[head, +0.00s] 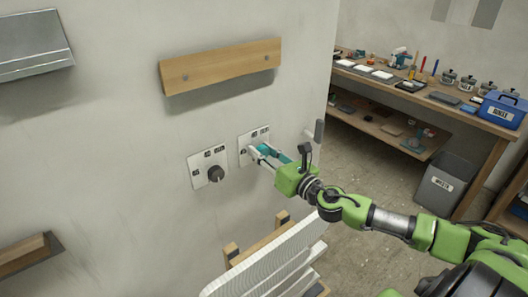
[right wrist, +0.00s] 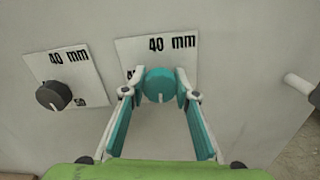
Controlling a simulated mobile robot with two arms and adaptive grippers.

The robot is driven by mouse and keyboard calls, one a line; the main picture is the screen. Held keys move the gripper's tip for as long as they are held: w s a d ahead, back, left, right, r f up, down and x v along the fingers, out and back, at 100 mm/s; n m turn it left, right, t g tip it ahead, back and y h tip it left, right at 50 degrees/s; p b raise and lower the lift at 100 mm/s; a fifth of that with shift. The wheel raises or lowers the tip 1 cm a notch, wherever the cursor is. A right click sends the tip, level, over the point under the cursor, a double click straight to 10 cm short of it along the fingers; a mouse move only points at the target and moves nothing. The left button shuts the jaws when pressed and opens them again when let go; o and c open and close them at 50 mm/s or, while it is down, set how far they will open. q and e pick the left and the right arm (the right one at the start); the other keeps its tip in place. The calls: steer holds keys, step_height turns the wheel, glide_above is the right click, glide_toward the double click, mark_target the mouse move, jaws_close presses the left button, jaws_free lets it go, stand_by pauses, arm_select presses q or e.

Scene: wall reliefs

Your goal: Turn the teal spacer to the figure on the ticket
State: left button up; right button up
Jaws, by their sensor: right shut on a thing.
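The teal spacer (right wrist: 159,85) is a round knob on a white wall plate (right wrist: 128,52) marked "40 mm", seen in the right wrist view. A small light mark shows on its face. My right gripper (right wrist: 158,92) is shut on it, one fingertip on each side. In the head view the right gripper (head: 257,153) reaches the right-hand plate (head: 245,142) and largely hides the spacer. Lower print on the plate is partly covered by the fingers. I cannot single out a separate ticket. My left gripper is not in view.
A dark knob (head: 216,174) sits on a second plate to the left, also marked "40 mm". A wooden rail (head: 222,66) juts out above. A rack of white slats (head: 265,262) stands below. A grey handle (head: 319,130) sticks out at the wall's right edge.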

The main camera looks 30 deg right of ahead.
steer(key=shift+d+r, duration=0.1)
steer(key=shift+r, duration=0.2)
steer(key=o, duration=1.1)
steer(key=shift+w, duration=0.15)
steer(key=shift+w+a+f, duration=0.2)
steer(key=shift+w+f, duration=0.05)
steer(key=shift+f, duration=0.1)
steer(key=shift+s, duration=0.1)
steer(key=shift+s+d+f, duration=0.15)
steer(key=shift+s, duration=1.1)
steer(key=shift+s+d, duration=0.15)
steer(key=shift+s, duration=2.2)
steer(key=shift+s+d, duration=0.15)
steer(key=shift+s, duration=2.15)
